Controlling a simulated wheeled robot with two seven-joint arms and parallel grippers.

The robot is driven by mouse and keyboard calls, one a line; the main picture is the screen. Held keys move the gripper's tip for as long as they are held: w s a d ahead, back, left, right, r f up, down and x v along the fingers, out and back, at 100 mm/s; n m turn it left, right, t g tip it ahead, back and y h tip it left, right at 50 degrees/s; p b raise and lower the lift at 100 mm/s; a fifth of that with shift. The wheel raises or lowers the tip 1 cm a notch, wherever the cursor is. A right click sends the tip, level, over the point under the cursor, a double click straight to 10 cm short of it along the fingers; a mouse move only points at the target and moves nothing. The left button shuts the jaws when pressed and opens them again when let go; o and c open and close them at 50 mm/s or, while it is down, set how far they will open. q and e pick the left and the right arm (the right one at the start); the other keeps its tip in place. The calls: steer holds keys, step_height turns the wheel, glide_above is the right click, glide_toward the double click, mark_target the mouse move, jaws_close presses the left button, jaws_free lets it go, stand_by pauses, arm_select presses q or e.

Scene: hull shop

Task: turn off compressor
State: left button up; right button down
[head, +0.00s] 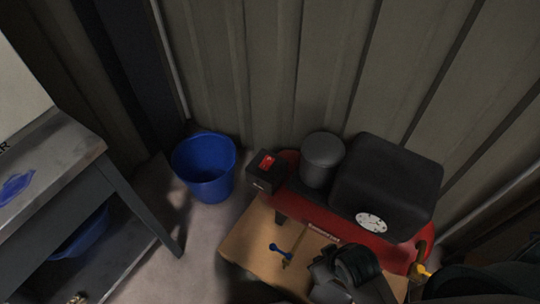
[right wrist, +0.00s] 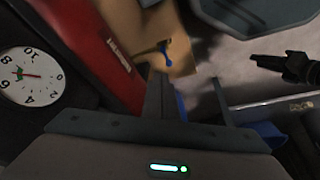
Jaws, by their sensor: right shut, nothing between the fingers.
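The compressor (head: 318,212) has a red tank with a black motor cover (head: 388,178), a grey cylinder (head: 321,158) and a white dial gauge (head: 371,222). A black switch box (head: 262,176) with a red switch (head: 267,161) sits at its left end. The red tank (right wrist: 105,50) and gauge (right wrist: 32,76) also show in the right wrist view. A blue-handled valve (head: 281,250) shows over the brown board in front. My right gripper (head: 322,270) is shut and empty, in front of the tank, right of and below the switch box.
A blue bucket (head: 205,168) stands on the floor left of the compressor. A metal table (head: 70,150) with a lower shelf fills the left side. A corrugated wall (head: 280,70) rises behind. A yellow part (head: 422,270) shows at the tank's right end.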

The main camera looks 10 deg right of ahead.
steer(key=w+a+r+n+g+y, duration=0.15)
steer(key=w+a+r+n, duration=0.25)
steer(key=w+a+n, duration=0.75)
step_height(320, 180, up, 11)
steer(key=n+g+h, duration=0.1)
steer(key=n+h, duration=0.3)
steer(key=n, duration=0.9)
glide_above(271, 160)
steer(key=s+a, duration=0.2)
steer(key=shift+w+d+r+y, duration=0.1)
steer(key=shift+w+r+y, duration=0.05)
steer(key=shift+r+y, duration=0.1)
steer(key=shift+f, duration=0.15)
steer(key=f, duration=0.4)
steer(key=d+f, duration=0.1)
steer(key=f, duration=0.3)
steer(key=w+f, duration=0.1)
steer(key=f, duration=0.4)
steer(key=shift+w+d+p, duration=0.1)
steer(key=shift+d+p, duration=0.05)
steer(key=shift+p, duration=0.15)
steer(key=shift+f, duration=0.35)
